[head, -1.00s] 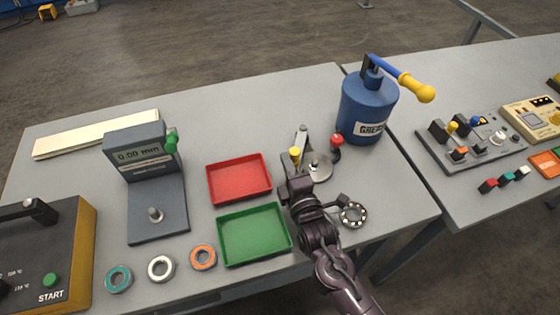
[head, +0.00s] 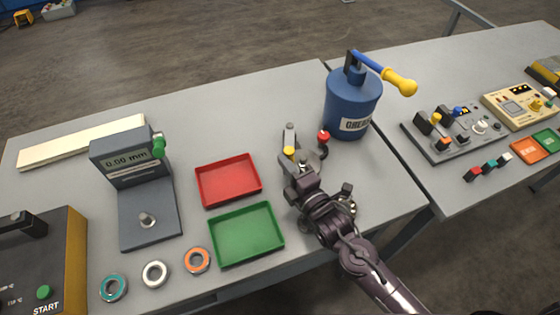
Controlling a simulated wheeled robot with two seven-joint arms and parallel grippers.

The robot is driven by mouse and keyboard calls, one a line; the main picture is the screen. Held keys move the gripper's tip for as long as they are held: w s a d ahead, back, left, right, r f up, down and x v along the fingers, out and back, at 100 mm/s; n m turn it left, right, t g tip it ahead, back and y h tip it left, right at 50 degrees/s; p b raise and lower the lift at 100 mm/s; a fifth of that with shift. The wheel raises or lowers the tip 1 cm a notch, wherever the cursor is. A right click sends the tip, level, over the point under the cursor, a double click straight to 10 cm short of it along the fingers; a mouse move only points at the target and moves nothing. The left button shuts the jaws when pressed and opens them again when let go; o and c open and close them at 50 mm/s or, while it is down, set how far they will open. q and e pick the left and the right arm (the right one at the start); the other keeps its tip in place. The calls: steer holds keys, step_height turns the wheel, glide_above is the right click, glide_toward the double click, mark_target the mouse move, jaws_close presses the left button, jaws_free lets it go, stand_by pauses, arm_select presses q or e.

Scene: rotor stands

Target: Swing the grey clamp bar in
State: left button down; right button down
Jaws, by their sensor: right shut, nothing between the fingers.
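The grey clamp bar (head: 290,137) shows as a short upright-looking bar at the back of a small stand on the table, right of the red tray. A yellow knob (head: 289,151) is at its near end. My right gripper (head: 299,168) is over the stand, just on the near side of the yellow knob, with its fingers shut and empty. I cannot tell whether it touches the knob or the bar. It hides most of the stand and its disc. A red-knobbed lever (head: 323,137) stands to the right. My left gripper is out of view.
A blue grease can (head: 351,105) with a yellow-handled lever stands close behind on the right. The red tray (head: 228,180) and green tray (head: 246,234) lie to the left. A bearing (head: 350,207) is partly hidden by my arm. A gauge (head: 148,205) stands further left.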

steer(key=d+n+g+y+b, duration=0.3)
steer(key=d+n+g+y, duration=0.1)
steer(key=d+y, duration=0.1)
steer(key=shift+w+d, duration=0.25)
steer(key=shift+d, duration=0.55)
